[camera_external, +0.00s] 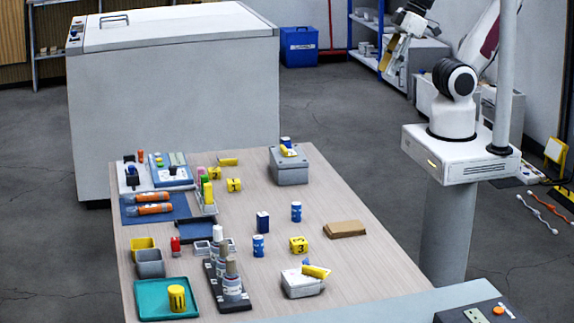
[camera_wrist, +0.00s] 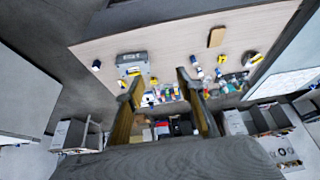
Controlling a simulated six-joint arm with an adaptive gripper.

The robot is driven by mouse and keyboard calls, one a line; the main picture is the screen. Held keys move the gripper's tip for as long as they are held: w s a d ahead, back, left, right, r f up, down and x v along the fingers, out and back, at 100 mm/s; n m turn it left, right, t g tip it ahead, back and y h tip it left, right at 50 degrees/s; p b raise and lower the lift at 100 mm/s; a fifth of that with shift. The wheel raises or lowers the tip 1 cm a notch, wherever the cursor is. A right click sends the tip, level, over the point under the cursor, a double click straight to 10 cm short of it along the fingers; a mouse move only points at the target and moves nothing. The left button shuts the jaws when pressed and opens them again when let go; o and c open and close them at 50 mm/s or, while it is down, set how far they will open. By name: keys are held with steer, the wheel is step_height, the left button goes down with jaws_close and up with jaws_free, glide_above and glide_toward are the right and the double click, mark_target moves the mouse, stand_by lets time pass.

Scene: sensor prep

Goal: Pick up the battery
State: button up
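Two small blue-and-white upright cylinders, likely batteries, stand near the middle of the table: one cylinder (camera_external: 296,211) and a nearer one (camera_external: 258,245). A dark blue box-like piece (camera_external: 262,222) stands between them; which of these is the battery I cannot tell for sure. My gripper (camera_external: 388,52) is raised beyond the table's far right side, well away from them. In the wrist view my gripper (camera_wrist: 159,76) has its two fingers spread with nothing held between them. The tabletop items there are small and hard to tell apart.
A grey box (camera_external: 289,172) with items on top stands at the table's far edge. A tan block (camera_external: 346,229), a yellow numbered cube (camera_external: 298,245), a loaded white container (camera_external: 302,288) and a dark bottle rack (camera_external: 228,300) surround the cylinders. The table's right front (camera_external: 372,275) is clear.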

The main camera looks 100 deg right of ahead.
steer(key=f, duration=0.2)
steer(key=n+g, duration=0.6)
steer(key=n, duration=0.7)
glide_toward(298, 203)
steer(key=s+f, duration=0.2)
steer(key=f, duration=0.1)
steer(key=s+d+f, duration=0.1)
steer(key=f, duration=0.1)
steer(key=shift+s, duration=0.4)
steer(key=w, duration=0.1)
steer(key=w+n, duration=0.1)
steer(key=w+a+r, duration=0.1)
steer(key=shift+w+n+t, duration=0.1)
steer(key=shift+n+t, duration=0.2)
steer(key=shift+n, duration=0.1)
steer(key=shift+w+n, duration=0.15)
steer(key=shift+n, duration=0.65)
